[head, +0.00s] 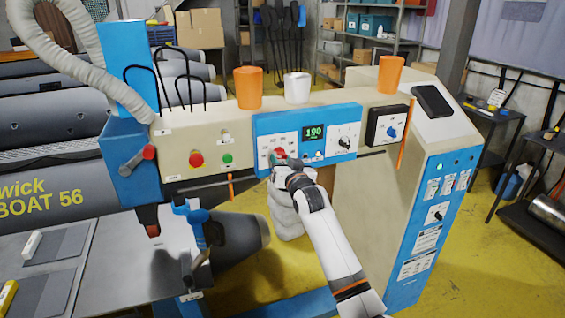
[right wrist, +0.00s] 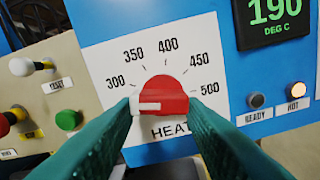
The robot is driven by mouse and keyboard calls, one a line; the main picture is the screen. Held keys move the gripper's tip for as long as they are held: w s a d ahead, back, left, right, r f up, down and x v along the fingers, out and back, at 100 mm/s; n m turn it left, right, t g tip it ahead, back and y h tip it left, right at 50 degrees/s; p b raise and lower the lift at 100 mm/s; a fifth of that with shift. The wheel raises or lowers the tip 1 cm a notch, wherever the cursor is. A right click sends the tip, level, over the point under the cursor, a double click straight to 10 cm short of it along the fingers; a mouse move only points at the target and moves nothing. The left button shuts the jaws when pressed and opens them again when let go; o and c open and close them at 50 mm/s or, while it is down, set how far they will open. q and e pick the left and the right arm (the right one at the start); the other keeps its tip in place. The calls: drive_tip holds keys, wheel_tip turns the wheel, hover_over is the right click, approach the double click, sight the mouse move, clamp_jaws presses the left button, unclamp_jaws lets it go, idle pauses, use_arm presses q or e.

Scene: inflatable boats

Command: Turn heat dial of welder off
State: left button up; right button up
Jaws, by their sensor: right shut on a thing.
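The welder has a blue control panel (head: 335,120) on its beige beam. The red heat dial (right wrist: 165,90) sits on a white plate (right wrist: 105,60) marked 300 to 500. Its white pointer mark (right wrist: 149,106) points left, below the 300 mark; any label there is hidden behind a finger. My right gripper (head: 281,160) is at the panel's lower left, its green fingers either side of the dial in the right wrist view, shut on it. The display (right wrist: 275,10) reads 190 DEG C. My left gripper is not in view.
A red button (head: 196,160) and green button (head: 227,158) are left of the panel. Orange cups (head: 249,88) and a white cup (head: 297,87) stand on the beam. A second dial box (head: 387,125) is to the right. Grey boat tubes fill the left.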

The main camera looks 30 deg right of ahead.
drive_tip(key=n, duration=0.3)
drive_tip(key=r+n, duration=0.1)
drive_tip(key=shift+d+n, duration=0.25)
drive_tip(key=shift+n, duration=0.15)
drive_tip(key=shift+f, duration=0.1)
drive_tip(key=o, duration=0.8)
drive_tip(key=shift+o, duration=1)
drive_tip(key=shift+w+f, duration=0.1)
drive_tip(key=shift+f, duration=0.25)
drive_tip(key=b+v, duration=0.4)
drive_tip(key=v, duration=0.8)
